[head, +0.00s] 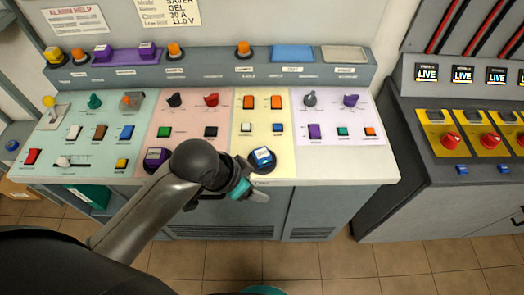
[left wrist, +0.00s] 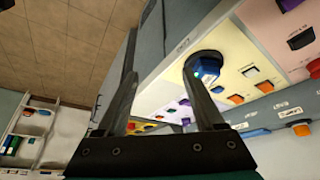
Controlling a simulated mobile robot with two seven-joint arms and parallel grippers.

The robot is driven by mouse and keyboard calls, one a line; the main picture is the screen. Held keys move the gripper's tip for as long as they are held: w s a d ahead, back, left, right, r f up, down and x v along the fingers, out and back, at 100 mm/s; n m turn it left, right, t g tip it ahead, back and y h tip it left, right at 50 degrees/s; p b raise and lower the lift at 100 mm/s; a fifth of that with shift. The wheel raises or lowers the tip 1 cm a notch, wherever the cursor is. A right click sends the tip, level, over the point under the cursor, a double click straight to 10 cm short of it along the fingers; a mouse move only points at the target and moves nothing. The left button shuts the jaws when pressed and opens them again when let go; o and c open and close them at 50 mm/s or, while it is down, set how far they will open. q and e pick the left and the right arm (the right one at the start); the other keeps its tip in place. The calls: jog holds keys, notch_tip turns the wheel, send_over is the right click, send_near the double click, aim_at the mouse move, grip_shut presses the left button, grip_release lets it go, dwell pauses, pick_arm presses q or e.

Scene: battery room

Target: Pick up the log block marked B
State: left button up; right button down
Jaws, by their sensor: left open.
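A blue block with a pale, marked top (head: 262,156) sits in a round dark holder on the front edge of the cream panel. It also shows in the left wrist view (left wrist: 208,68), just past the right-hand finger. A purple block with a pale top (head: 157,155) sits in a similar holder on the pink panel. Two more purple blocks (head: 102,53) (head: 147,49) stand on the back shelf. I cannot read a letter B on any of them. My left gripper (head: 252,190) is open and empty, in front of and slightly below the blue block. My right gripper does not show.
The console (head: 340,168) carries several knobs, switches and buttons behind the blocks. A blue tray (head: 292,53) and a pale tray (head: 343,54) on its shelf look empty. A dark cabinet (head: 450,165) with red knobs stands at right. Tiled floor (head: 400,262) is free in front.

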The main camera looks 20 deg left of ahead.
pick_arm(q)
jog(key=w+a+r+m, duration=0.2)
jog(key=w+r+m, duration=0.1)
jog(key=w, duration=0.2)
jog(key=g, duration=0.1)
send_near(258, 154)
jog(key=x, duration=0.4)
jog(key=shift+w+f+b, duration=0.2)
jog(key=shift+f+b, duration=0.15)
jog(key=shift+f, duration=0.05)
jog(key=shift+x, duration=2.7)
jog(key=shift+s+d, duration=0.1)
jog(key=shift+d, duration=0.05)
jog(key=shift+c, duration=0.3)
grip_shut()
